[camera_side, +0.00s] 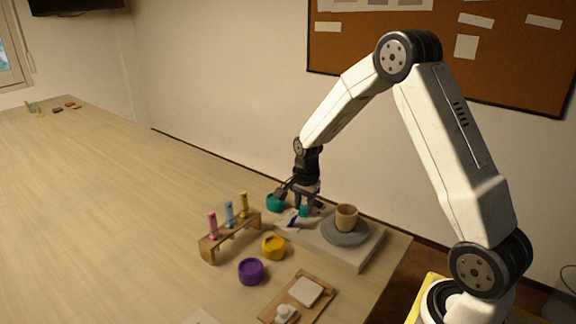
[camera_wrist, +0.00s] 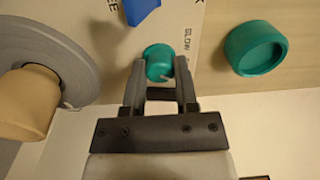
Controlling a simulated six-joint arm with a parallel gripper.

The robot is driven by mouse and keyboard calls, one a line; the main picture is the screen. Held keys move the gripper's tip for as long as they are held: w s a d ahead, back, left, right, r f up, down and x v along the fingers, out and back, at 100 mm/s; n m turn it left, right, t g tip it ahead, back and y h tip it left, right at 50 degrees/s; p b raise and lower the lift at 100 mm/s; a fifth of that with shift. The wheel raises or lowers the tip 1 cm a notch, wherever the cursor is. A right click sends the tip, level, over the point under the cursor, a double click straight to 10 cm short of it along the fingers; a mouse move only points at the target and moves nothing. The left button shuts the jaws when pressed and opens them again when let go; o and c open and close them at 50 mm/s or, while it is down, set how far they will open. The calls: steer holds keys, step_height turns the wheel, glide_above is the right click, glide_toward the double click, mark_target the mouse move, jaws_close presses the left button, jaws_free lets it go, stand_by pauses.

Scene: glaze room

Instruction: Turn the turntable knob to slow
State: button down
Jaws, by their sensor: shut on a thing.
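The teal turntable knob (camera_wrist: 158,62) sits on the pale turntable base (camera_side: 352,258); it also shows in the side view (camera_side: 303,211). My gripper (camera_wrist: 160,72) is shut on the knob, with one finger on each side; in the side view my gripper (camera_side: 306,203) points down over it. Printed letters stand beside the knob in the wrist view, one word looking like "SLOW". Which way the knob points is too small to tell. The grey wheel (camera_side: 345,233) carries a tan clay cup (camera_side: 346,218).
A blue piece (camera_side: 292,222) is on the base near the knob. Yellow (camera_side: 273,247) and purple (camera_side: 250,271) pots, a wooden rack (camera_side: 230,238) and a wooden tray (camera_side: 325,281) lie nearer the front. The table's left is mostly clear.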

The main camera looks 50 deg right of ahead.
steer(key=n, duration=0.3)
steer(key=shift+n, duration=0.4)
steer(key=n, duration=0.8)
steer(key=shift+d, duration=0.1)
steer(key=shift+n, duration=1.9)
steer(key=shift+c, duration=1.9)
jaws_free()
